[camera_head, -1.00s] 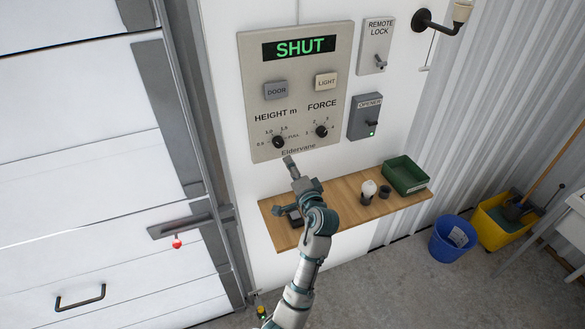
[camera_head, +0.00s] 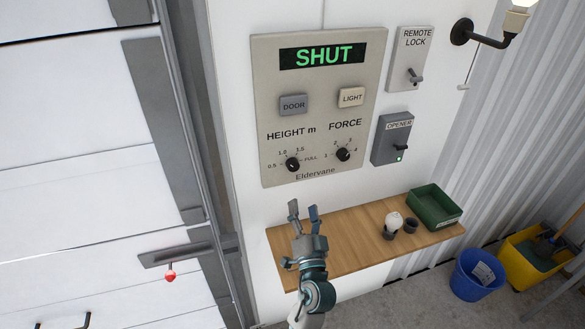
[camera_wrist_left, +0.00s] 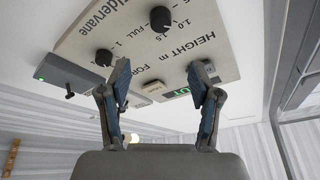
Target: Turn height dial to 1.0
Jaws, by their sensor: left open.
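The height dial (camera_head: 293,164) is a black knob at the lower left of the beige wall panel (camera_head: 270,105). Its scale reads 0.5, 1.0, 1.5 and FULL; I cannot tell clearly where its pointer stands. My left gripper (camera_head: 304,210) is open and empty, just below the panel and the dial, with fingers pointing up and apart from it. In the left wrist view the panel appears upside down, with the height dial (camera_wrist_left: 160,18) beyond the open fingers (camera_wrist_left: 160,70). My right gripper is not in view.
The force dial (camera_head: 343,154) is right of the height dial, below the DOOR (camera_head: 293,105) and LIGHT (camera_head: 351,97) buttons. The display (camera_head: 323,56) reads SHUT. A wooden shelf (camera_head: 350,254) with a bulb, small cups and a green tray (camera_head: 435,206) lies below.

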